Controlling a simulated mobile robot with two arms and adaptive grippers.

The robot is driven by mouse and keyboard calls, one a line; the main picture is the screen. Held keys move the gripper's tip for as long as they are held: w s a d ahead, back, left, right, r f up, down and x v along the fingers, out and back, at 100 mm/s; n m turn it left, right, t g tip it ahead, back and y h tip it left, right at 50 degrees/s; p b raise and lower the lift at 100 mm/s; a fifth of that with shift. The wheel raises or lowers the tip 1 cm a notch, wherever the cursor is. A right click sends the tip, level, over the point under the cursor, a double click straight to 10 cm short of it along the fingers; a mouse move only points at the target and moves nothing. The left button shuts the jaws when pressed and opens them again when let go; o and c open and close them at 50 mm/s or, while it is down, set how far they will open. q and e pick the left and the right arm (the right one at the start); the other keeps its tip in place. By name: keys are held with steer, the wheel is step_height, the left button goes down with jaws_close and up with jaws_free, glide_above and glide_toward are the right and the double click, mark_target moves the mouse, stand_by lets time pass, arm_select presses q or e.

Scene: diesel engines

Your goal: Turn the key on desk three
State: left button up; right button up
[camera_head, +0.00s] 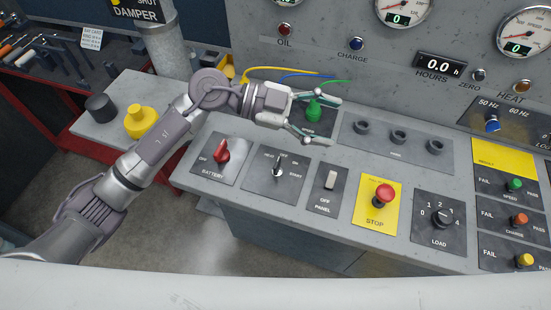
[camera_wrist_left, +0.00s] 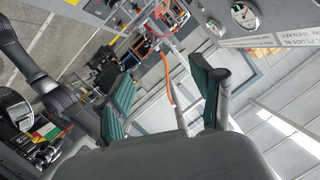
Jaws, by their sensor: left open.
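The key (camera_head: 279,168) is a small dark and silver piece on a grey switch panel with OFF, ON and START markings, on the sloped desk. It stands between the red BATTERY handle and the PANEL switch. My left gripper (camera_head: 332,120) is open above the desk, behind and to the right of the key and apart from it. A green knob (camera_head: 313,108) shows between its fingers; I cannot tell whether they touch it. In the left wrist view the green-padded fingers (camera_wrist_left: 163,95) are spread with nothing held, and the key does not show. My right gripper is not in view.
The red BATTERY handle (camera_head: 222,152) is left of the key. The PANEL switch (camera_head: 330,180), red STOP button (camera_head: 383,195) and LOAD dial (camera_head: 443,217) are to its right. A yellow knob (camera_head: 140,121) stands at the left.

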arm_select(q)
steer(key=w+a+f+n+y, duration=0.1)
steer(key=w+a+f+y, duration=0.2)
steer(key=a+f+y, duration=0.35)
steer(key=n+y, duration=0.2)
steer(key=y, duration=0.3)
glide_toward(277, 162)
steer(key=shift+h, duration=0.25)
steer(key=p+x, duration=0.2)
steer(key=x, duration=0.3)
steer(key=p+x, duration=0.1)
steer(key=x, duration=0.4)
steer(key=shift+a+f+p, duration=0.2)
steer(key=shift+p, duration=0.2)
steer(key=c, duration=1.1)
